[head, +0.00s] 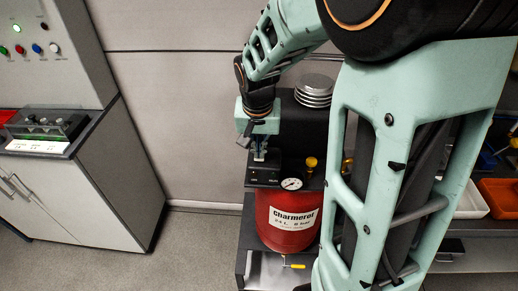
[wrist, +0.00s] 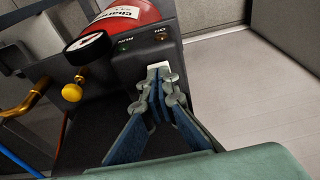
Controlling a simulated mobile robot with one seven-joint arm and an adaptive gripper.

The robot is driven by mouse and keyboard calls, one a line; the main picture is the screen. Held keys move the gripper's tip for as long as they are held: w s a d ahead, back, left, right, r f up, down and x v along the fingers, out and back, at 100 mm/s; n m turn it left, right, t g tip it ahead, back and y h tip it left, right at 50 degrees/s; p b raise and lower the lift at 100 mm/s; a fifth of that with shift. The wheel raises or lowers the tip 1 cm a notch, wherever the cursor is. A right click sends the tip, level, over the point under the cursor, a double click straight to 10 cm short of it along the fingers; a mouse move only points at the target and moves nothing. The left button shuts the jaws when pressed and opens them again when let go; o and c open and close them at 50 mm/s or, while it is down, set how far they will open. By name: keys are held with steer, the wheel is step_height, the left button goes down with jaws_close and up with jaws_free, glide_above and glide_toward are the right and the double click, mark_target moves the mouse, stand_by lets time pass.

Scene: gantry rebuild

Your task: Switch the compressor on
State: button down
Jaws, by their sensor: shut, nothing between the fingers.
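The compressor has a red tank (head: 275,236) labelled Charmerol, with a black control box (head: 262,177) above it. The box also shows in the wrist view (wrist: 143,48), with small printed labels and small indicator lights on its face. A white switch-like piece (wrist: 158,67) shows on the box right at my fingertips. My gripper (head: 260,156) is shut and empty, pointing down at the top of the box. In the wrist view my gripper (wrist: 160,80) partly hides the white piece; I cannot tell whether they touch or which way it is set.
A pressure gauge (head: 291,184) and a yellow knob (head: 311,162) sit just right of the box. A grey cabinet with a control panel (head: 45,55) stands at left. Orange (head: 498,196) and white bins are at right. The floor (head: 190,250) between cabinet and compressor is clear.

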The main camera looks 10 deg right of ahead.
steer(key=shift+s+f+b, duration=0.1)
steer(key=shift+f+b, duration=0.25)
steer(key=shift+f, duration=0.15)
steer(key=shift+s+r, duration=0.1)
steer(key=shift+r, duration=0.1)
steer(key=shift+w+d+r+p, duration=0.1)
steer(key=shift+w+r+p, duration=0.1)
steer(key=shift+w, duration=0.2)
steer(key=shift+w+d+r+p, duration=0.1)
steer(key=shift+w+p, duration=0.05)
steer(key=shift+w, duration=0.2)
steer(key=shift+r+p, duration=0.35)
steer(key=p+v, duration=0.1)
steer(key=v, duration=0.1)
steer(key=p+v, duration=0.2)
steer(key=shift+w+d, duration=0.1)
steer(key=shift+w, duration=0.1)
steer(key=s+a+r+p, duration=0.1)
steer(key=s+r+p, duration=0.3)
steer(key=r, duration=0.4)
steer(key=shift+s+a+p, duration=0.3)
steer(key=shift+s, duration=0.1)
